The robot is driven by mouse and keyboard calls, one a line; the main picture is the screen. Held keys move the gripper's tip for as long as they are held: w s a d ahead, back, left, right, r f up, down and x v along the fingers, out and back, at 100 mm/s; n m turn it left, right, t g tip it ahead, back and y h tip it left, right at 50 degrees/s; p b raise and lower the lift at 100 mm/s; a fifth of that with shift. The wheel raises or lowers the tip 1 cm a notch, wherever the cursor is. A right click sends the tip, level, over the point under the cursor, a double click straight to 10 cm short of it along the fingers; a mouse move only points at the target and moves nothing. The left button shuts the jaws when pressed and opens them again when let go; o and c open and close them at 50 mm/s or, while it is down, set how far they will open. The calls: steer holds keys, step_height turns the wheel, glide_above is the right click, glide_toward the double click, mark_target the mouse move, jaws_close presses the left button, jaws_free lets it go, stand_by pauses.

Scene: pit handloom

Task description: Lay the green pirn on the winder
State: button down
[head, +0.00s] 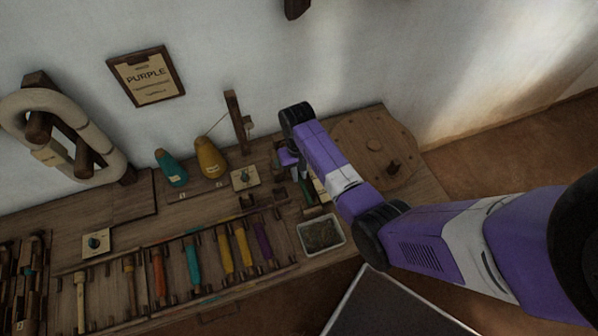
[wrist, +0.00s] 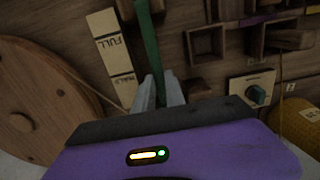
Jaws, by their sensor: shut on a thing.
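The green pirn (wrist: 148,42) is a slim green rod pinched between the two grey fingertips of my gripper (wrist: 159,92) in the wrist view. It points away from the fingers, over the wooden bench top, and its far end leaves the frame. In the head view the green pirn (head: 308,192) shows in part below my wrist, and my arm covers much of the spot. Square wooden holders (wrist: 207,42) stand just right of the pirn. A round wooden wheel (head: 374,145) with a hub and a peg lies to the right in the head view; I cannot tell whether it belongs to the winder.
A FULL and HALF card (wrist: 117,55) lies beside the pirn. A metal tray (head: 321,234) sits at the bench's front edge. A rack of coloured pirns (head: 192,264) runs along the left. Teal (head: 171,169) and mustard (head: 211,158) cones stand behind. A PURPLE sign (head: 147,76) hangs on the wall.

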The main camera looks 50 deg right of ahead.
mark_target(299, 175)
steer(key=c, duration=1)
jaws_free()
steer(key=shift+r, duration=0.1)
step_height(299, 175, up, 8)
steer(key=p, duration=0.8)
steer(key=shift+w, duration=0.1)
